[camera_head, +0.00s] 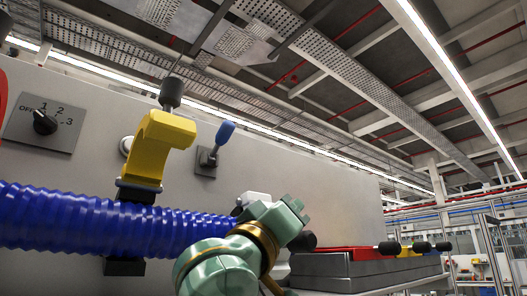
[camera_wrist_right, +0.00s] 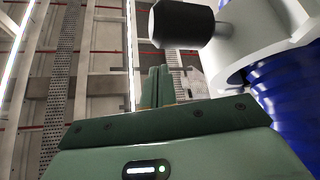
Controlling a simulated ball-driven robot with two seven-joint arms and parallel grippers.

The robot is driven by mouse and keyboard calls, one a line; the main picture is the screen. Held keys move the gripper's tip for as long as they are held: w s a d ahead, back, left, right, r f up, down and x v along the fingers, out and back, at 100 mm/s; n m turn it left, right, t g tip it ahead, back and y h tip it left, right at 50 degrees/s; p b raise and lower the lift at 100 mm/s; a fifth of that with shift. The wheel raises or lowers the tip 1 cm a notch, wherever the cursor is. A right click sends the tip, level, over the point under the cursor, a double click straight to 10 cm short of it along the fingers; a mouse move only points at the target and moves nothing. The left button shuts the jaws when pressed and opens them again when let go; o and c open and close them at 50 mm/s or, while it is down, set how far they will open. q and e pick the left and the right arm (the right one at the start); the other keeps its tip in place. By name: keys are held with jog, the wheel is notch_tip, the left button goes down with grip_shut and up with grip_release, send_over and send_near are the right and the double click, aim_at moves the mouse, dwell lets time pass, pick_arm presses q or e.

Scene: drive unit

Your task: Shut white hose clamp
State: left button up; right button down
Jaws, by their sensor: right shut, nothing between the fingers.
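The white hose clamp (camera_head: 254,198) is on the blue hose, mostly hidden behind my green right gripper (camera_head: 284,213) in the head view. In the right wrist view the white clamp (camera_wrist_right: 240,38) sits around the blue hose at the upper right. A black handle knob (camera_wrist_right: 181,23) stands beside it, just beyond the fingertips. My right gripper (camera_wrist_right: 158,75) is shut and empty, with its fingertips near the knob. Whether they touch it cannot be told. My left gripper is not in view.
The blue corrugated hose (camera_head: 85,222) runs along the grey panel. A yellow clamp (camera_head: 160,145) with a black knob stands up at left. A blue-tipped lever (camera_head: 222,136) and rotary switch (camera_head: 45,122) are on the panel. Red (camera_head: 348,254) and yellow parts lie at right.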

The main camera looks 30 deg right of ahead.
jog(key=shift+w+f+b, duration=0.35)
jog(key=shift+f+b, duration=0.15)
jog(key=shift+f, duration=0.3)
jog(key=shift+w+f+b, duration=0.4)
jog(key=shift+f+b, duration=0.15)
jog(key=shift+f, duration=0.25)
jog(key=shift+w+f+b, duration=0.35)
jog(key=shift+f+b, duration=0.15)
jog(key=shift+f, duration=0.3)
jog(key=shift+a, duration=0.1)
